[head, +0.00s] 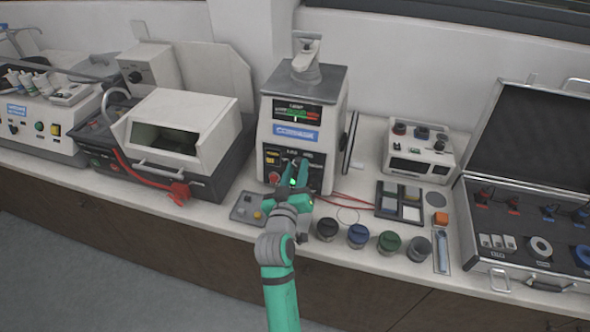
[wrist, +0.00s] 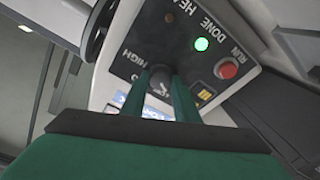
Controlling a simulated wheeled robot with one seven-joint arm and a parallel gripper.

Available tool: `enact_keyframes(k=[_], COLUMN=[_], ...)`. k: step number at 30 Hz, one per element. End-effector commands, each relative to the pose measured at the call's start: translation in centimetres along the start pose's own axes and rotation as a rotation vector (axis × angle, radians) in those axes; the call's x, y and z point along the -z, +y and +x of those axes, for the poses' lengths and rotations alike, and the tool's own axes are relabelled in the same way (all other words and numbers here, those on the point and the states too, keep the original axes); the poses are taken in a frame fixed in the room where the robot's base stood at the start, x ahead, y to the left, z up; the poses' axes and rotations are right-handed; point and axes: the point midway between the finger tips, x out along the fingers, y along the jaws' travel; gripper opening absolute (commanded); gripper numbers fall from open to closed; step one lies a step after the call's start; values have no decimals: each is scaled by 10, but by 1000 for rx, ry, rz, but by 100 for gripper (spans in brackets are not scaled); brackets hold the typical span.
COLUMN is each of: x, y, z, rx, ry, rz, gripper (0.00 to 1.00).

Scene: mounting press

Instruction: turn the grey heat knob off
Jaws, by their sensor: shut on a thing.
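The mounting press (head: 300,120) stands upright at the middle of the bench, with a dark control panel low on its front. My green gripper (head: 294,178) reaches up to this panel. In the wrist view, the gripper (wrist: 172,85) is shut on the grey heat knob (wrist: 161,76), with one finger on each side of it. The fingers hide most of the knob, and I cannot read its setting. The word HIGH shows to the left of it. A green lamp (wrist: 201,44) is lit by the word DONE, and a red button (wrist: 227,69) sits by the word RUN.
Several jars, such as the black one (head: 327,229), stand in a row at the bench's front edge, right of my gripper. A small grey tray (head: 243,209) lies left of it. A boxy machine (head: 187,125) stands further left, and an open case (head: 520,262) is at the right.

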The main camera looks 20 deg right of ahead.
Motion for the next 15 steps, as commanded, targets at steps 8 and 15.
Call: enact_keyframes(k=[8, 15], x=[0, 1], y=[-3, -4], z=[-1, -2], rx=[50, 79], ry=[2, 2], rz=[-237, -391], gripper=[5, 5])
